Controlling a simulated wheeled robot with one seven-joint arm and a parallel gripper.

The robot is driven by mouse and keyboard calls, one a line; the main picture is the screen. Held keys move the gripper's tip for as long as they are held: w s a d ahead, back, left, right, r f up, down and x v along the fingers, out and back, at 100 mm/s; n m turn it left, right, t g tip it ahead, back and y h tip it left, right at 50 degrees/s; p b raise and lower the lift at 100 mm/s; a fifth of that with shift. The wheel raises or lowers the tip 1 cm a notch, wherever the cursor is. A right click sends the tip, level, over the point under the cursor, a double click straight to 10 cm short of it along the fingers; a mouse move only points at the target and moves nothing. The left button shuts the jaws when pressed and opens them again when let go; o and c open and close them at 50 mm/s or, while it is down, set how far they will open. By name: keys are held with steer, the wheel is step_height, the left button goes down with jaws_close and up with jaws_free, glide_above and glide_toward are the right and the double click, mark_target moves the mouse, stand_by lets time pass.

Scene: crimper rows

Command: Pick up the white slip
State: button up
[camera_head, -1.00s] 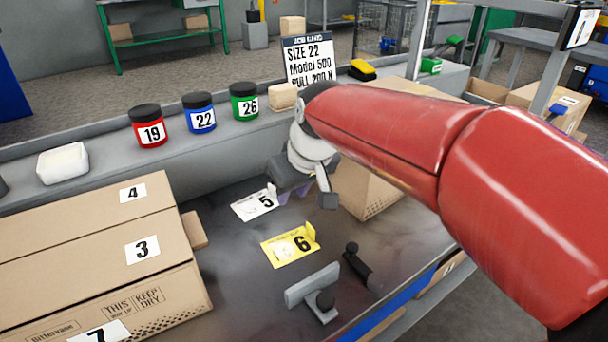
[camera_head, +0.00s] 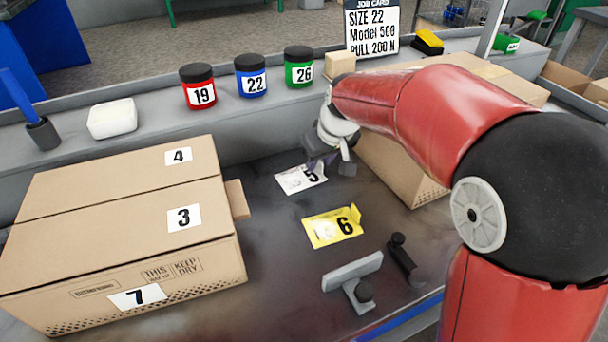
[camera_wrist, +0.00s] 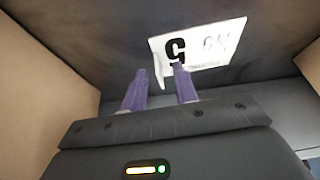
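The white slip (camera_head: 296,180), marked 5, lies on the dark bench top with a raised flap at its right end. In the wrist view the slip (camera_wrist: 212,48) is just beyond the fingertips, and its bent-up flap hangs near the gap between them. My gripper (camera_head: 322,160) is over the slip's right end, partly hiding it. In the wrist view its two purple fingers (camera_wrist: 160,70) are apart with a gap between them. I cannot tell whether either finger touches the flap.
A yellow slip (camera_head: 330,228) marked 6 lies nearer. A grey handled tool (camera_head: 352,278) and a dark one (camera_head: 404,260) are at the front right. Cardboard boxes stand left (camera_head: 120,220) and right (camera_head: 395,170) of the slips. Numbered jars (camera_head: 250,78) line the ledge behind.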

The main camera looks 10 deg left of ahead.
jaws_close()
stand_by(0.4)
